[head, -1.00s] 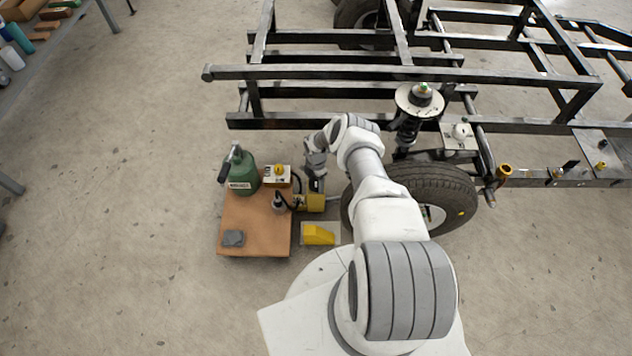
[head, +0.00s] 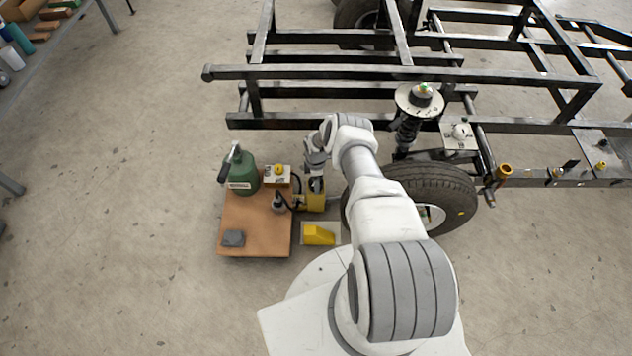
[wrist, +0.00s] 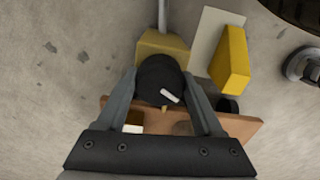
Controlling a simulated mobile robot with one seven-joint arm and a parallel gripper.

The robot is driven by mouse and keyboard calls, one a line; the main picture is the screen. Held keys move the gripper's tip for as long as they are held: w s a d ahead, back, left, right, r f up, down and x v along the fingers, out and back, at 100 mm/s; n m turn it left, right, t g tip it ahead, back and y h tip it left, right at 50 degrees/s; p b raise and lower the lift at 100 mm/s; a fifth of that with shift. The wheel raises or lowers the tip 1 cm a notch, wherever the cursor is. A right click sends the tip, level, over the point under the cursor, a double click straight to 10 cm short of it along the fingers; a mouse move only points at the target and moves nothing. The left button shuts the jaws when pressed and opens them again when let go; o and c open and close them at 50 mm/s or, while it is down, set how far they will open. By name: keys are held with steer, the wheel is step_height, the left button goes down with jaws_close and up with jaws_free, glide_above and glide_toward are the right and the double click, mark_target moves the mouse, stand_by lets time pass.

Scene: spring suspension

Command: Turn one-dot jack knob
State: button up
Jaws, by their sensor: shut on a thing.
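The yellow jack (head: 313,203) stands at the right edge of the brown board, beside the wheel. In the wrist view, its yellow body (wrist: 160,48) shows behind a round black knob (wrist: 157,75) with a white bar mark. My gripper (wrist: 160,88) is shut on this knob, one finger on each side. In the head view, my gripper (head: 316,184) is just above the jack, and the knob is mostly hidden by it. I cannot make out a dot marking on the jack.
On the brown board (head: 255,235) stand a green can (head: 243,174), a white box with a yellow button (head: 278,174) and a grey block (head: 233,238). A yellow wedge (head: 318,234) lies in front of the jack. The tyre (head: 440,185) and black frame (head: 400,75) are close by.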

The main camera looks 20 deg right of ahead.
steer(key=m, duration=0.4)
steer(key=shift+m, duration=0.3)
steer(key=m, duration=0.3)
steer(key=shift+m, duration=0.4)
steer(key=m, duration=1.2)
steer(key=shift+m, duration=0.3)
steer(key=m, duration=0.3)
steer(key=shift+m, duration=0.3)
steer(key=m, duration=0.3)
steer(key=shift+m, duration=2.2)
